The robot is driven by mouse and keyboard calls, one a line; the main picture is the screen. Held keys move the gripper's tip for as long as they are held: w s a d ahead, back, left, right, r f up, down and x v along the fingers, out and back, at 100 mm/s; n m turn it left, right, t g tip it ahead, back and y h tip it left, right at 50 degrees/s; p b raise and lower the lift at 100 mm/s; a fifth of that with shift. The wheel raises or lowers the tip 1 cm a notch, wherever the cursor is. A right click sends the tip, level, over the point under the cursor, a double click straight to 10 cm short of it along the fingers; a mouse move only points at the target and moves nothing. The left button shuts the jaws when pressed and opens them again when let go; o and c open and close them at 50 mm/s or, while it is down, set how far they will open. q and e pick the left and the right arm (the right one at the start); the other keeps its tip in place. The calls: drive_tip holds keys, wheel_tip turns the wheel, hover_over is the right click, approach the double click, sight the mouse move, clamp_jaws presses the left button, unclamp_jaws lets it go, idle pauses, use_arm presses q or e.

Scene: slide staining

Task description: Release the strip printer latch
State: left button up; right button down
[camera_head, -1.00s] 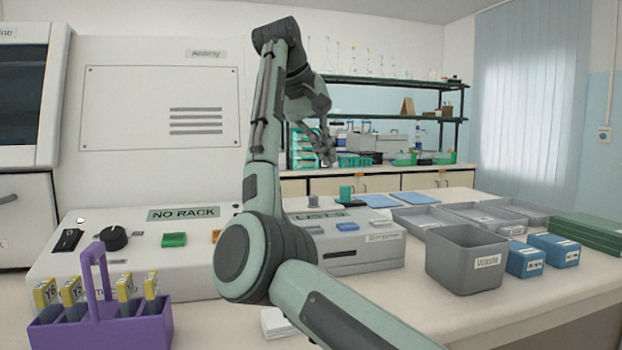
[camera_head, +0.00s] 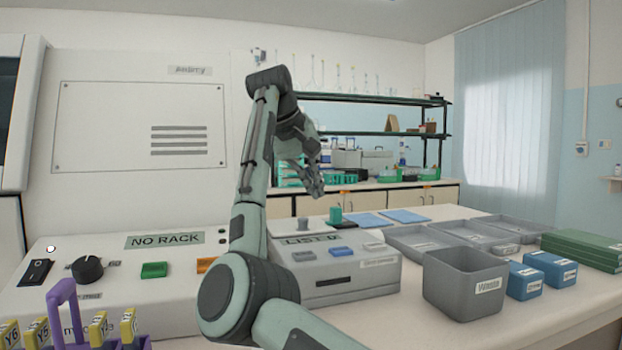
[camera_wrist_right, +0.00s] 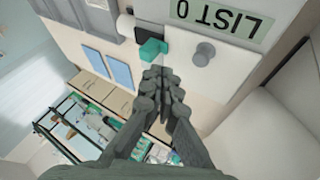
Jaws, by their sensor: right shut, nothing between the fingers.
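The strip printer (camera_head: 345,279) is the grey box with a "LIST 0" label, a blue button and a dark front slot, in the middle of the head view. A green piece (camera_head: 335,215), which looks like its latch, stands up at the back of its top, beside a grey knob (camera_head: 303,224). In the wrist view the green piece (camera_wrist_right: 152,52) and the knob (camera_wrist_right: 203,53) lie just beyond my fingertips. My right gripper (camera_head: 319,192) is shut and empty, pointing down above the green piece; contact cannot be made out. My left gripper is out of view.
The "NO RACK" machine (camera_head: 195,308) stands at left, with a purple slide rack (camera_head: 62,298) in front. A grey waste bin (camera_head: 450,290), blue boxes (camera_head: 550,265) and grey trays (camera_head: 475,232) stand to the right. Blue mats (camera_head: 408,215) lie behind the printer.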

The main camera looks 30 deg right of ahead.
sight(333, 208)
drive_tip(key=x, duration=0.5)
drive_tip(key=shift+w+d+f, duration=0.1)
drive_tip(key=shift+f, duration=0.05)
drive_tip(key=shift+s+d, duration=0.15)
drive_tip(key=shift+d, duration=0.4)
drive_tip(key=shift+s+d, duration=0.15)
drive_tip(key=shift+d, duration=0.35)
drive_tip(key=shift+a, duration=0.1)
